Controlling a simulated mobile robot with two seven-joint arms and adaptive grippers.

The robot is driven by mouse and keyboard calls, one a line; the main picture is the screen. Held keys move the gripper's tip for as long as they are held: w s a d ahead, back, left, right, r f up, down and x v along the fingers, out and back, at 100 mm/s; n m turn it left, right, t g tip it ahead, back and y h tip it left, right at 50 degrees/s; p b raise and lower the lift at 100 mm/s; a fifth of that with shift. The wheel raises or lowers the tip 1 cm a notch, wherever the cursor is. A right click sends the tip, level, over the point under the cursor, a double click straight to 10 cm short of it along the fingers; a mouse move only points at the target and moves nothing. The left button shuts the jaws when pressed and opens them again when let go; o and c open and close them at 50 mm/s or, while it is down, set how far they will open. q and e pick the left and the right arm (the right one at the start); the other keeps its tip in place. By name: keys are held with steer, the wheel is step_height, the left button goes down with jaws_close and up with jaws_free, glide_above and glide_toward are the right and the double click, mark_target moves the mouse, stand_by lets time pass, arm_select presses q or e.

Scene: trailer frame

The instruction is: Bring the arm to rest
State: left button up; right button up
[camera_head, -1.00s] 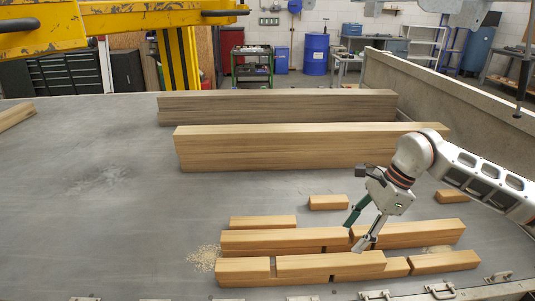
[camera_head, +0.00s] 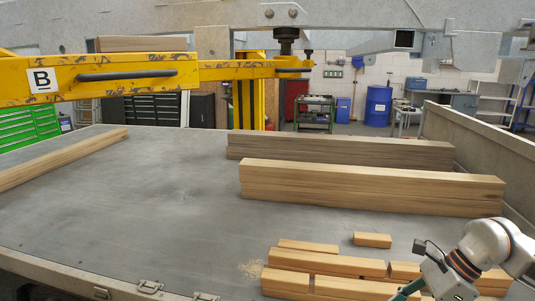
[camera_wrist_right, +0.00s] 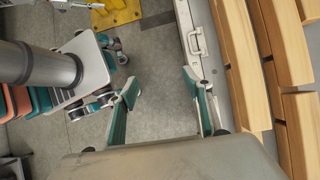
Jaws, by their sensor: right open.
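My right arm comes in at the lower right corner of the head view, with its gripper (camera_head: 412,290) partly cut off by the bottom edge. In the right wrist view the right gripper (camera_wrist_right: 158,95) is open, its two green-lined fingers wide apart with nothing between them. Grey floor (camera_wrist_right: 160,115) shows behind the fingers, beside the latched edge (camera_wrist_right: 197,45) of the trailer bed. My left gripper is not seen in either view.
Short wooden pieces (camera_head: 325,262) lie near the bed's front edge, beside the right gripper. Longer beams (camera_head: 370,186) lie behind them. A yellow arm marked B (camera_head: 130,77) spans the upper left.

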steer(key=a+r+m+t+y, duration=0.3)
steer(key=a+m+t+y, duration=0.65)
steer(key=a+m, duration=0.95)
steer(key=s+d+f+m+t+h+p, duration=0.1)
steer(key=d+f+m+t+h, duration=0.3)
steer(key=f+m, duration=0.5)
steer(key=s+d+f+m+t+h, duration=0.1)
steer(key=d+f+m+h, duration=0.2)
steer(key=f+m+h, duration=0.5)
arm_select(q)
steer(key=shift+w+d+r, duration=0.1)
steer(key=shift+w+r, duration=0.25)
arm_select(e)
steer(key=s+d+f+m+g+h, duration=0.1)
steer(key=s+f+m+g, duration=0.4)
steer(key=s+f+m, duration=0.5)
steer(key=shift+s+d+f+m, duration=0.45)
steer(key=shift+s+f, duration=0.3)
steer(key=shift+f, duration=0.15)
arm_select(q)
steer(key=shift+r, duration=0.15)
